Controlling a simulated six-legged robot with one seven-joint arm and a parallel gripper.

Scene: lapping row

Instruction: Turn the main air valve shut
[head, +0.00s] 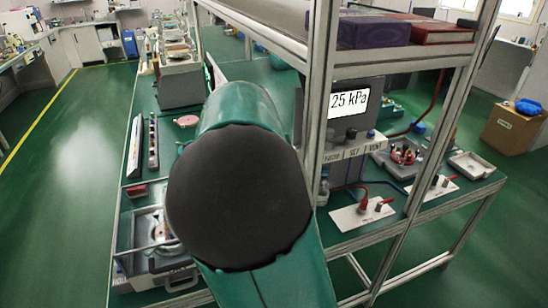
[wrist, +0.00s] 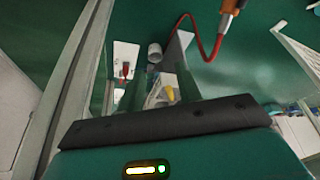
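Two white plates with small red-handled fittings lie on the green bench at the right in the head view: a nearer valve plate (head: 345,217) and a farther valve plate (head: 446,187). Their labels are too small to read, so I cannot tell which is the main air valve. A white plate with a red handle (wrist: 125,69) also shows in the wrist view, left of my gripper (wrist: 162,72). My gripper's two fingers stand apart with nothing visibly held; a yellow piece (wrist: 171,93) shows between them. In the head view my own arm hides the gripper.
A gauge box with a display reading 25 kPa (head: 350,102) stands behind the shelf post (head: 318,90). A red hose (wrist: 190,18) with an orange end (wrist: 229,14) crosses the wrist view. A shelf with boxes (head: 372,31) overhangs the bench. The left floor is clear.

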